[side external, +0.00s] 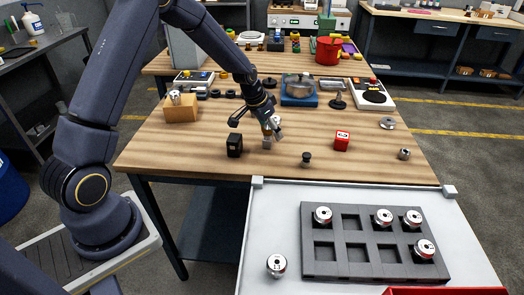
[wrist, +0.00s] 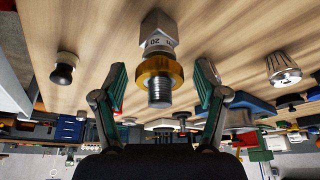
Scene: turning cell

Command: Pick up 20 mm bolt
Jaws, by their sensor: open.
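The 20 mm bolt (wrist: 159,42) stands on the wooden table with its silver hex head down and its thread up. The head carries the marking "20", and a gold ring (wrist: 159,72) sits around the bolt above the head. In the side view the bolt's grey head (side external: 267,144) shows below my gripper (side external: 271,127). In the wrist view my gripper (wrist: 162,88) is open, with one finger on each side of the bolt's threaded end. Gaps show between the fingers and the bolt, and the fingers hold nothing.
A black block (side external: 235,145) stands left of the bolt. A black knob (side external: 306,159), a red box (side external: 342,141) and a silver part (side external: 404,154) stand to the right. A grey compartment tray (side external: 345,268) with several silver parts is in front. Pots and tools crowd the back.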

